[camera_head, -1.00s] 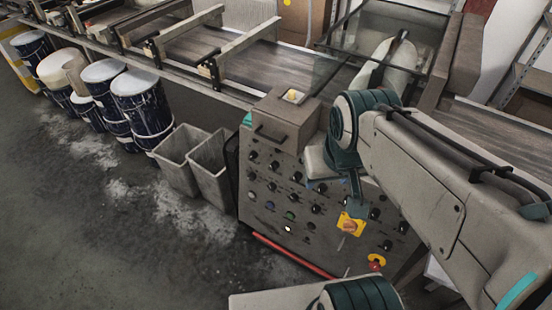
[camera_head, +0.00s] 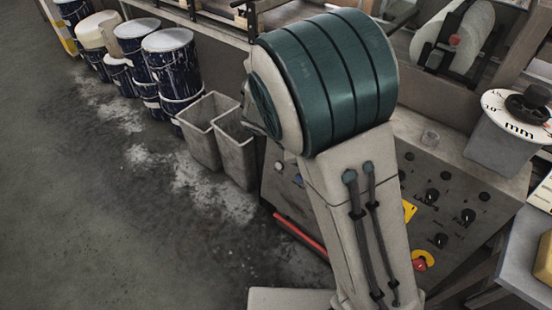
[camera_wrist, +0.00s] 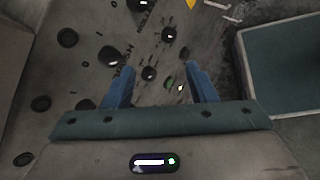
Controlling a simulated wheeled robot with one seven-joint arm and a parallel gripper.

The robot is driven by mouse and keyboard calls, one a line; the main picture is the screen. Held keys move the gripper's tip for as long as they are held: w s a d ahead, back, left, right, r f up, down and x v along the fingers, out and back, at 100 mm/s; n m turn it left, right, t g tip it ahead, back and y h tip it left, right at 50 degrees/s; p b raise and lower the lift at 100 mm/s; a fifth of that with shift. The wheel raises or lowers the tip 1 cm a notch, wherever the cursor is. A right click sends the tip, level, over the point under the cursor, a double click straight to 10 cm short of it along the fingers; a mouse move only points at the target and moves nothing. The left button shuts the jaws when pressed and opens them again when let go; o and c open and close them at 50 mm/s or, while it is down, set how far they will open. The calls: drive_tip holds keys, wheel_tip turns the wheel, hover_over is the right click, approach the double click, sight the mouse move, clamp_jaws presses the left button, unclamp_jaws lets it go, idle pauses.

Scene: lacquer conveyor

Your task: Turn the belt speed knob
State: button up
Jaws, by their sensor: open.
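The control panel (camera_head: 450,205) bears several black knobs, and my arm covers its middle in the head view. One black knob (camera_head: 468,216) shows right of my arm. The labels are too small to tell which knob sets belt speed. In the wrist view, my gripper (camera_wrist: 160,80) is open, with two blue fingers pointing at the panel (camera_wrist: 85,75). A dark knob (camera_wrist: 149,73) and a green button (camera_wrist: 168,83) appear between the fingers. Another knob (camera_wrist: 107,55) lies near the left fingertip. Nothing is held. I cannot tell whether the fingers touch the panel.
A red stop button (camera_head: 420,264) sits low on the panel. A white dial marked mm (camera_head: 497,119) with a black knob stands at the right. Grey bins (camera_head: 203,145) and paint-stained drums (camera_head: 168,62) stand left. The floor (camera_head: 70,200) at left is clear.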

drive_tip(key=w+a+f+n+t+h+b, duration=0.2)
drive_tip(key=w+a+f+n+t+b, duration=0.1)
drive_tip(key=a+f+n+t+b, duration=0.55)
drive_tip(key=w+a+f+n+t+h+b, duration=0.1)
drive_tip(key=w+a+f+n+t+b, duration=0.2)
drive_tip(key=a+f+n, duration=0.65)
drive_tip(key=w+d+r+m+b, duration=0.2)
drive_tip(key=w+d, duration=0.4)
drive_tip(key=w, duration=0.5)
drive_tip(key=shift+d+m+b, duration=0.2)
drive_tip(key=shift+m+b, duration=0.2)
drive_tip(key=shift+m, duration=0.5)
drive_tip(key=c, duration=1)
